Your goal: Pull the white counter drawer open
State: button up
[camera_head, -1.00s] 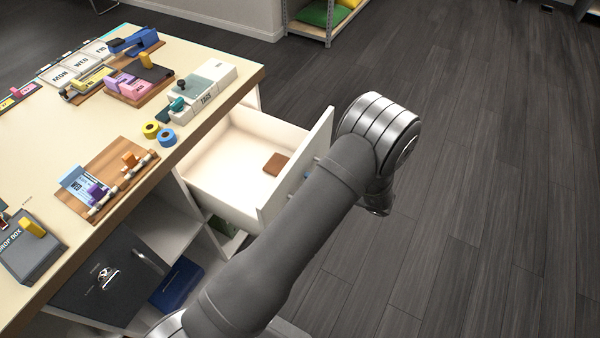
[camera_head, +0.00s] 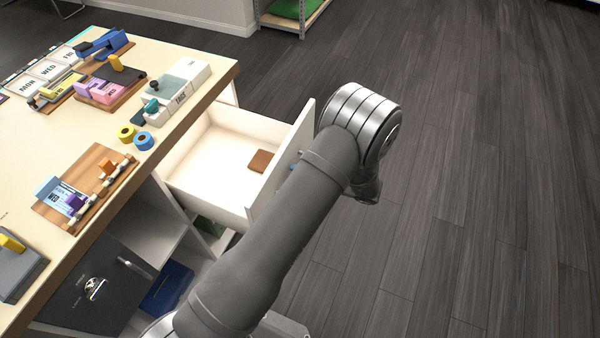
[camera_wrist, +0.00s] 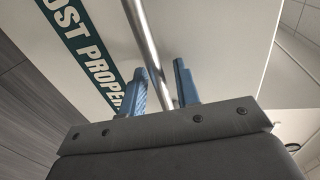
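The white counter drawer (camera_head: 207,187) stands well out from the counter in the head view, its inside visible with a small brown block (camera_head: 262,161) in it. Its white front (camera_wrist: 219,40) fills much of the wrist view and bears a green label reading "LOST PROPERTY" in part (camera_wrist: 85,45). A round metal bar handle (camera_wrist: 145,35) runs across that front. In the head view my arm mostly hides the gripper and handle.
The counter top (camera_head: 75,130) carries weekday tiles, tape rolls (camera_head: 127,133), a wooden board (camera_head: 85,188) and boxes. The dark floor (camera_head: 450,190) to the right is clear.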

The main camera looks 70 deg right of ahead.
jog(key=v, duration=1.7)
jog(key=shift+s, duration=0.15)
jog(key=x, duration=1.7)
jog(key=shift+w, duration=0.25)
jog(key=v, duration=1.7)
jog(key=shift+s, duration=0.25)
jog(key=shift+x, duration=8.85)
